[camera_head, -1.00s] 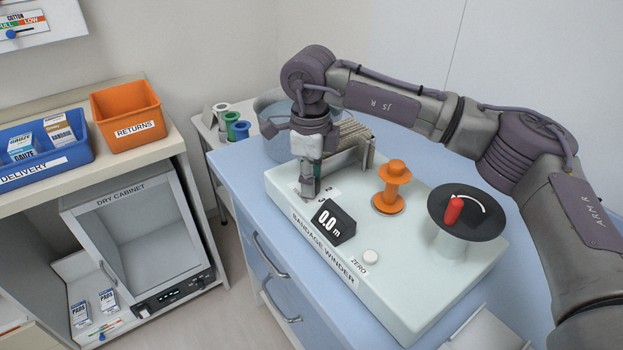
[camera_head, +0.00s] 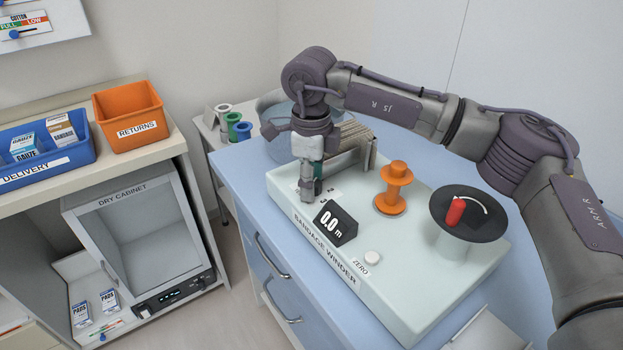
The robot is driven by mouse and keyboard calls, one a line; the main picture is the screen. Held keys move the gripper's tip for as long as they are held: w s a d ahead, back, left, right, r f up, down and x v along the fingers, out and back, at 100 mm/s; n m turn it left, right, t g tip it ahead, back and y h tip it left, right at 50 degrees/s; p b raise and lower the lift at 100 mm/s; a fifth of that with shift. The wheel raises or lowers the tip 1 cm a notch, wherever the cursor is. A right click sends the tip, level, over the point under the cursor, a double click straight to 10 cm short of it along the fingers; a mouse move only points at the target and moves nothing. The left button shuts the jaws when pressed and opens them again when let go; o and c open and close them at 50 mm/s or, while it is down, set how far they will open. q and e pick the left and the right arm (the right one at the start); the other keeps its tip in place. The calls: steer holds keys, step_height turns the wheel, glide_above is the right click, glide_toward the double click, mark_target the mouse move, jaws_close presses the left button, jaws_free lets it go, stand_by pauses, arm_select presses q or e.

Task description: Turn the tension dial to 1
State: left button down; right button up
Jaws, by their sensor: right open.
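The bandage winder (camera_head: 400,310) is a pale box on the blue table. The tension dial is hidden behind my right gripper; only parts of its printed number scale (camera_head: 331,191) show beside the fingers. My right gripper (camera_head: 309,194) points straight down over the scale at the winder's left back part. Its fingertips are at or just above the surface there; I cannot tell whether they touch the dial. The gripper is open, though the gap between the fingers is hard to see. My left gripper is not in view.
A black display (camera_head: 333,223) reading 0.0 m stands close in front of the right gripper. An orange spool (camera_head: 394,188), a white ZERO button (camera_head: 372,257) and a black disc with a red handle (camera_head: 455,211) are to the right. Metal rollers (camera_head: 350,150) stand behind.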

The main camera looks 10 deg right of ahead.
steer(key=shift+w+d, duration=0.1)
steer(key=shift+d, duration=0.05)
steer(key=shift+s+a+r, duration=0.1)
steer(key=shift+r, duration=1.9)
steer(key=shift+s+a+r, duration=0.1)
steer(key=shift+r, duration=1.9)
